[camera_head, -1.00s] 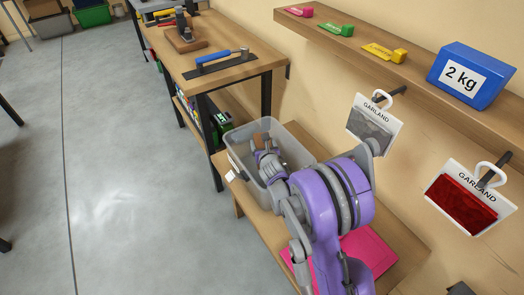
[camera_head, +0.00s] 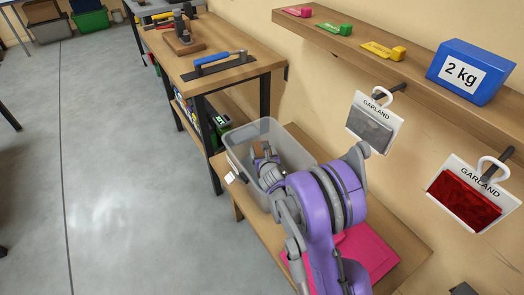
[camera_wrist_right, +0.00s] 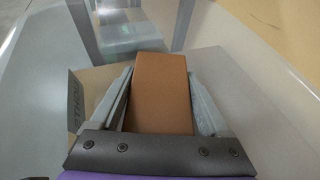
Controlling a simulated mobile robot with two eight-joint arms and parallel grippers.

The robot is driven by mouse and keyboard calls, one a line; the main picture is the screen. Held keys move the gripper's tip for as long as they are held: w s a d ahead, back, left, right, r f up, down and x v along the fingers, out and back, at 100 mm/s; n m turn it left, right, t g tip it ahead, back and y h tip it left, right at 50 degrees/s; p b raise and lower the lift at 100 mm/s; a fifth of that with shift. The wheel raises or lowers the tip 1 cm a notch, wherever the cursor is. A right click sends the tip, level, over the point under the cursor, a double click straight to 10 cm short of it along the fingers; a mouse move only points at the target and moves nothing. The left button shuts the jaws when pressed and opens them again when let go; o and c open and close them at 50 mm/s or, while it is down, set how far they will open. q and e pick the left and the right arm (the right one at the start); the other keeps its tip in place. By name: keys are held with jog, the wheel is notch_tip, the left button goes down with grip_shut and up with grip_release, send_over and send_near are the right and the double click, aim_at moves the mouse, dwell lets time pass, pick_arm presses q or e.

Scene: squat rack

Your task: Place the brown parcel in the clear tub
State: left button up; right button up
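The clear tub (camera_head: 298,157) stands on the low wooden bench, its walls see-through grey. My right gripper (camera_head: 262,156) reaches down inside it, and my right arm hides part of the tub. The brown parcel (camera_head: 261,149) is between its fingers, inside the tub near the back left wall. In the right wrist view the brown parcel (camera_wrist_right: 161,95) sits upright between both fingers of my right gripper (camera_wrist_right: 160,85), which lie close along its sides. Whether the parcel touches the tub floor is hidden. My left gripper is not in view.
A pink flat item (camera_head: 368,250) lies on the bench (camera_head: 255,222) beside the tub. A taller workbench (camera_head: 235,72) stands behind. A shelf (camera_head: 400,68) with a blue 2 kg block (camera_head: 470,72) and hanging Garland packs (camera_head: 374,124) is on the right wall.

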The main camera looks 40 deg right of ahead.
aim_at(262, 152)
jog(key=shift+o, duration=1.3)
jog(key=shift+w+a+f, duration=0.15)
jog(key=shift+a+f, duration=0.1)
jog(key=shift+f, duration=0.1)
jog(key=shift+r+p, duration=0.4)
jog(key=shift+r, duration=0.2)
jog(key=p+v, duration=0.1)
jog(key=v, duration=0.6)
jog(key=shift+d, duration=0.15)
jog(key=shift+r, duration=0.1)
